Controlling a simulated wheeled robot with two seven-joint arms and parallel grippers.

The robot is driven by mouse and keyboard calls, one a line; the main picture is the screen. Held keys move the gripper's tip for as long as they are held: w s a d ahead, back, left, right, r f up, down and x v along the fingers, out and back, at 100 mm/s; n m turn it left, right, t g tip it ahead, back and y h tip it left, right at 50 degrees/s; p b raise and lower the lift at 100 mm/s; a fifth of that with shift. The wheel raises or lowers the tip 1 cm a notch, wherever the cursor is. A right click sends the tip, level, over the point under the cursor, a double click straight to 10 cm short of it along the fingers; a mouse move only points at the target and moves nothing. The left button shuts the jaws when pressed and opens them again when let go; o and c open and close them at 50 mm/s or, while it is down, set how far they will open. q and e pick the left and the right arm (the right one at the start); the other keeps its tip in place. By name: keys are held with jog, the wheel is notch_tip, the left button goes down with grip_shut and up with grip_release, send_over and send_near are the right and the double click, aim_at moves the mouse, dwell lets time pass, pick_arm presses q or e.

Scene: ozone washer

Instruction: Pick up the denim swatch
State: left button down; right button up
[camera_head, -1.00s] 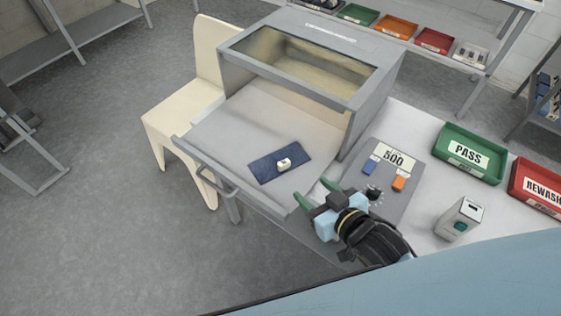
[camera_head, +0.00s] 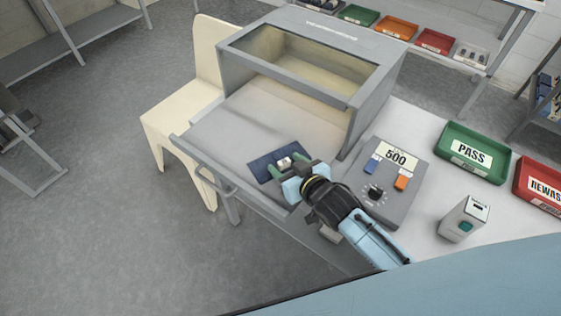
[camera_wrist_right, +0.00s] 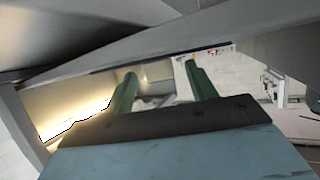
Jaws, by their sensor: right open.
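The dark blue denim swatch (camera_head: 261,168) lies flat on the grey tray in front of the washer box, with a small white block (camera_head: 284,162) on it. My right gripper (camera_head: 286,162) is open over the swatch's right part, its green fingers on either side of the white block. The fingers and wrist hide part of the swatch. In the right wrist view the gripper (camera_wrist_right: 160,85) shows two green fingers apart; the swatch cannot be made out there. My left gripper is not in view.
The grey washer box (camera_head: 300,60) stands behind the tray (camera_head: 215,130). A control panel (camera_head: 385,180) reading 500 is to the right, with a small grey device (camera_head: 463,218), a green PASS bin (camera_head: 470,152) and a red REWASH bin (camera_head: 540,185). A cream chair (camera_head: 205,60) stands left.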

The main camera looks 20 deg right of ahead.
jog(key=c, duration=1.2)
